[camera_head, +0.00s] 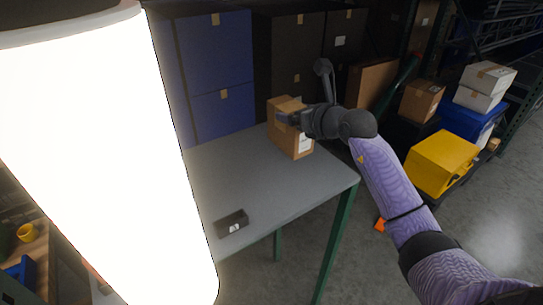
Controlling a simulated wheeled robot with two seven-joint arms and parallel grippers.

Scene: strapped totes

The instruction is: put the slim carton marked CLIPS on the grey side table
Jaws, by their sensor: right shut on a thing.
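A slim brown carton (281,137) stands upright at the far right part of the grey table (262,185). It has a white label low on one side, too small to read, so I cannot confirm the marking CLIPS. My right gripper (286,118) reaches in from the right and is shut on the upper part of the carton. The carton's base looks to be at the tabletop; I cannot tell whether it touches. The gripper's fingers partly cover the carton. My left gripper is not in view.
A small dark box (232,223) lies near the table's front edge. A large bright white cylinder hides the left side. Blue cabinets (215,65) stand behind the table. A yellow bin (441,163) and brown box (421,100) stand at right. The table's middle is clear.

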